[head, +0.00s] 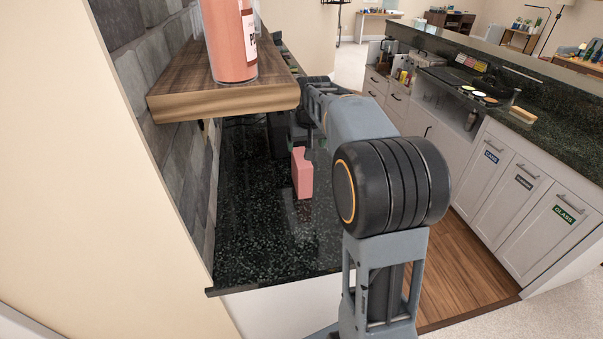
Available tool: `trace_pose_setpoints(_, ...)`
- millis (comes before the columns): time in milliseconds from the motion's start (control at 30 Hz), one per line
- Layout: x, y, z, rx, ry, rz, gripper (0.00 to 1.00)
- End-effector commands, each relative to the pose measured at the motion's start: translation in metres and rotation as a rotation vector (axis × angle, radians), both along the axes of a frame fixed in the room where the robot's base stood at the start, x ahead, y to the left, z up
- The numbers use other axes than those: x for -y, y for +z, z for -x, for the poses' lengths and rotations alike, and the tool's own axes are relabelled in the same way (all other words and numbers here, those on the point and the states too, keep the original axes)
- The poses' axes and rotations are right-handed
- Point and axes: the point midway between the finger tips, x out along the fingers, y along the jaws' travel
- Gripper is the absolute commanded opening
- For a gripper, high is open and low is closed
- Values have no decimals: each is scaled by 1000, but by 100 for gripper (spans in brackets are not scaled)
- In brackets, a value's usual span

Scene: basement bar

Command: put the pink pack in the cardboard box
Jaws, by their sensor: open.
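The pink pack (302,174) stands upright on the dark speckled counter, below and to the right of a wooden wall shelf. My gripper (303,138) is small and dark in this view. It hangs from the end of my arm just above and behind the pack, open, and its jaws are partly hard to make out against the dark background. I cannot tell if it touches the pack. I cannot make out a cardboard box in this view.
The wooden shelf (225,88) juts out over the counter (260,225) and carries a large pink bottle (230,40). The counter's near part is clear. Across a wooden floor (465,275), white cabinets (530,190) carry another dark counter with several items.

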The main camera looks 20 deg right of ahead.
Motion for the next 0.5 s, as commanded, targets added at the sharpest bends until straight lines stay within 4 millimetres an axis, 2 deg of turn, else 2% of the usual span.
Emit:
trace_pose_setpoints(67, 3, 4, -8, 13, 0, 4, 83)
trace_pose_setpoints(167, 5, -2, -15, 19, 1, 5, 83)
trace_pose_setpoints(500, 9, -52, -36, 23, 1, 6, 83)
